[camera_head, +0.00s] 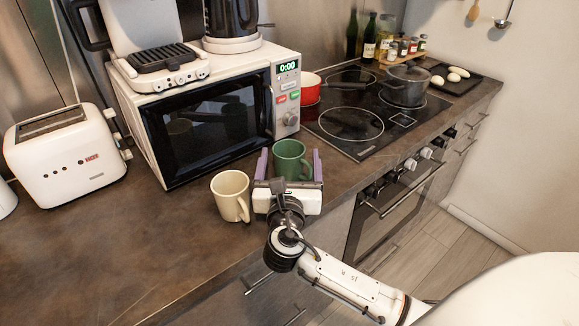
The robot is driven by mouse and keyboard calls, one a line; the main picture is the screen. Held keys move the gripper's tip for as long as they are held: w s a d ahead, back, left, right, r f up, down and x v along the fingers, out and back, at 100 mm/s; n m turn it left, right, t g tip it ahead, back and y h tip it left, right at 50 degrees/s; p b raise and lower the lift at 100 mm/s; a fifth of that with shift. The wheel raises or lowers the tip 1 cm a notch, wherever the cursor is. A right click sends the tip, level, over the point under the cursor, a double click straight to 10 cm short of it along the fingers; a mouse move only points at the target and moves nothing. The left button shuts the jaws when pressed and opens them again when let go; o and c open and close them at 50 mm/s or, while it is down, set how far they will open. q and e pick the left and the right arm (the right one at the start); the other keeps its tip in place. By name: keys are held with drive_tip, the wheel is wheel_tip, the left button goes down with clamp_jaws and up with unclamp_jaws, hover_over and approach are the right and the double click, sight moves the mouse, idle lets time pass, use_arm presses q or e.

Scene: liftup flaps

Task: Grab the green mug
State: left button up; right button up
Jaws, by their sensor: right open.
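The green mug (291,158) stands on the brown countertop in front of the right end of the microwave. My right gripper (290,163) is open, with its two purple fingers on the left and right of the mug. The mug sits between the fingers; whether either finger touches it I cannot tell. The lower part of the mug is partly hidden by the gripper body. A cream mug (230,196) stands just left of my right gripper. My left gripper is not in view.
A white microwave (205,115) stands close behind the mugs. A white toaster (66,155) is at the left. The front-left countertop (120,240) is clear.

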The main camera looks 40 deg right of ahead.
drive_tip(key=c, duration=1.1)
